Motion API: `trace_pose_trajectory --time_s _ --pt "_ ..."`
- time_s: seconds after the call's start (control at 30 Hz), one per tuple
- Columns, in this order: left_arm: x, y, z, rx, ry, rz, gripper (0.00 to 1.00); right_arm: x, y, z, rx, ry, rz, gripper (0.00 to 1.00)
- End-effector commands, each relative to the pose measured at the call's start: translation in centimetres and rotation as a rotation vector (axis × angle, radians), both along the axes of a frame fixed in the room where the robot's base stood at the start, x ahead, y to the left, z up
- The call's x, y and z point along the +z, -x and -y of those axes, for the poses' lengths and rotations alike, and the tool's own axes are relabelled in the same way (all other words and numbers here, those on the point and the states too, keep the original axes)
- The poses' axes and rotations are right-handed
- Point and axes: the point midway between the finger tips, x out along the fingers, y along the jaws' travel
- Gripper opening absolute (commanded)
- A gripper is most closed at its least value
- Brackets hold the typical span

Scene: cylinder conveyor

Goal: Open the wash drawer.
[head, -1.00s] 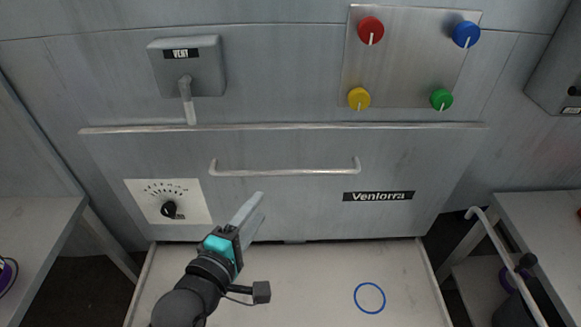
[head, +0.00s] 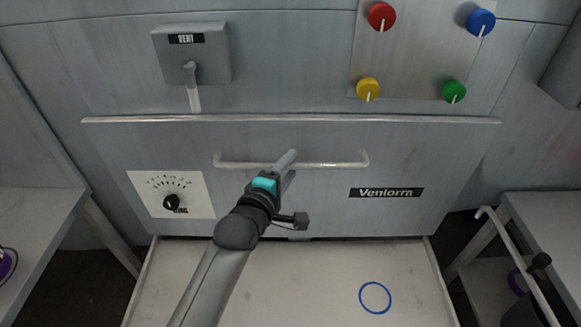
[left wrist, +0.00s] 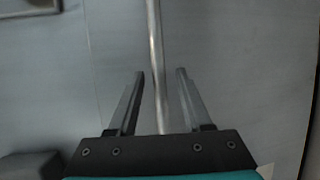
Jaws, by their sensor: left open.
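The drawer front (head: 300,205) is a wide grey metal panel with a "Venlorra" label and a dial. I cannot tell for sure that it is the wash drawer. Its pale horizontal bar handle (head: 330,165) also shows in the left wrist view (left wrist: 155,50), running lengthwise between the fingers in the picture. My left gripper (head: 285,162) is open, its fingers overlapping the handle a little left of the panel's centre line. The left wrist view shows both fingers (left wrist: 159,80) apart, one on each side of the bar. I cannot tell whether they touch it. My right gripper is not in view.
Below the panel is a pale, flat, rimmed surface (head: 320,270) with a blue ring (head: 375,297) on it. Above are a vent box (head: 192,55) with a lever and several coloured knobs. Side tables stand left (head: 40,210) and right (head: 555,225).

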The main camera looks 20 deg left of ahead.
Motion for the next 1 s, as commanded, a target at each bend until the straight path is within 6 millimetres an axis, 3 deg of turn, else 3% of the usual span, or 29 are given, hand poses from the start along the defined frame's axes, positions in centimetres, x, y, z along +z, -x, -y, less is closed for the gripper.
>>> trace_pose_trajectory --time_s 0.47,0.9,1.0 --pt "-0.15 -1.1 0.13 0.0 -0.002 0.0 0.5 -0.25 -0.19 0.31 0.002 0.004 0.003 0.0" --pt "-0.16 -1.08 0.12 0.0 -0.002 0.001 0.01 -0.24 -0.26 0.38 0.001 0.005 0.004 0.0" --pt "-0.16 -1.08 0.12 0.0 -0.001 0.0 0.0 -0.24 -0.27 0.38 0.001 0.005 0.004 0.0"
